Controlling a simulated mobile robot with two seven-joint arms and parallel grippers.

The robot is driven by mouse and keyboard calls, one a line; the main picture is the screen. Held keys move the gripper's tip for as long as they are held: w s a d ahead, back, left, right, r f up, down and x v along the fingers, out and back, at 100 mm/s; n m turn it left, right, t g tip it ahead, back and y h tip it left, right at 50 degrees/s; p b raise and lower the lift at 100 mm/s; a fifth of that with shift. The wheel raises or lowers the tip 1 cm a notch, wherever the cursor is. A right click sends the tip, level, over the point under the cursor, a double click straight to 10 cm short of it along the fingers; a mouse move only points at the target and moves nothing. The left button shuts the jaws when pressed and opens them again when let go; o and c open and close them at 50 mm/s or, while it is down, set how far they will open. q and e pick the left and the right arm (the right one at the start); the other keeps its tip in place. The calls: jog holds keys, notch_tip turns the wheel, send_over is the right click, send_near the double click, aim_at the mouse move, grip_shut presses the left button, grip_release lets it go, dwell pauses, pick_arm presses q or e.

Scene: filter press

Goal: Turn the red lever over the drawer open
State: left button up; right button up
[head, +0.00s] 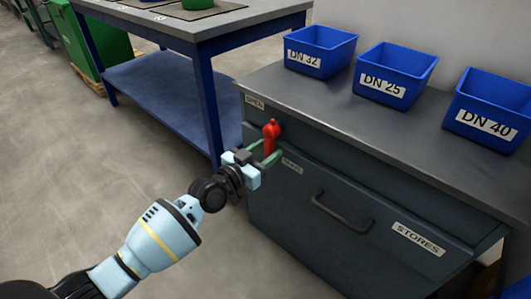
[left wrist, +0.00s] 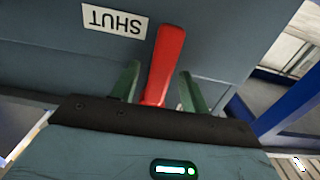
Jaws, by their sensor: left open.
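The red lever (head: 270,138) is on the upper left front of the grey cabinet, above the drawer (head: 350,205). It stands roughly upright in the head view, between an OPEN label (head: 255,103) at its upper left and a SHUT label (head: 292,166) at its lower right. My left gripper (head: 266,153) is open, with its green fingers on either side of the lever. In the left wrist view the red lever (left wrist: 163,65) lies between the two fingers (left wrist: 157,88), with visible gaps. My right gripper is not in view.
The drawer has a dark handle (head: 343,214) and a STORES label (head: 418,238). Blue bins DN 32 (head: 320,50), DN 25 (head: 395,75) and DN 40 (head: 490,108) stand on the cabinet top (head: 300,95). A blue-legged workbench (head: 205,85) stands close at the left.

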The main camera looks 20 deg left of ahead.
pick_arm(q)
jog(key=shift+c, duration=0.7)
jog(key=c, duration=0.5)
grip_shut()
